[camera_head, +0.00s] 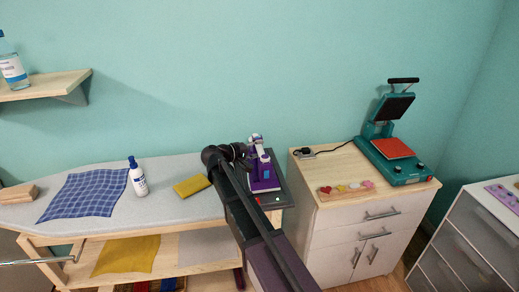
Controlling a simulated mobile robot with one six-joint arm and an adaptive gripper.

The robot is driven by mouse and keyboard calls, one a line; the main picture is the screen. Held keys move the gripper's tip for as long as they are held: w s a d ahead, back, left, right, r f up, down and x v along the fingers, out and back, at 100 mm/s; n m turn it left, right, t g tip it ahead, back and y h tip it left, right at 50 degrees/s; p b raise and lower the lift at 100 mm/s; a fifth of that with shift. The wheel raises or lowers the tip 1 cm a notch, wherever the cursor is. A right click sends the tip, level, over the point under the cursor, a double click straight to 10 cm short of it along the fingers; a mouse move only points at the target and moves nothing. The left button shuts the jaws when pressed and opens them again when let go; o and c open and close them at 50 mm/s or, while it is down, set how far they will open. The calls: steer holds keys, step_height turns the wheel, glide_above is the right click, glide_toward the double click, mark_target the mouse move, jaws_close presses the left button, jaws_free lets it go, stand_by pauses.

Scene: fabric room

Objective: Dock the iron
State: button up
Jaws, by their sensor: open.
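The iron (264,177), purple with a pale upper part, stands upright at the right end of the grey ironing board. Under and beside it is a dark flat plate (284,191), which looks like its dock, with a small red and a small pale spot at its front. I cannot tell whether the iron is fully seated. My gripper (243,153) is at the iron's upper left, close to its top. It is open. Its fingertips are small and partly lost against my dark arm, so I cannot tell whether they touch the iron.
A wooden cabinet (330,235) on the right carries a teal heat press (392,150). My arm hides the board's front right.

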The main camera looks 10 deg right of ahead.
steer(key=p+v, duration=0.2)
steer(key=v, duration=0.9)
steer(key=shift+s, duration=0.1)
stand_by(0.5)
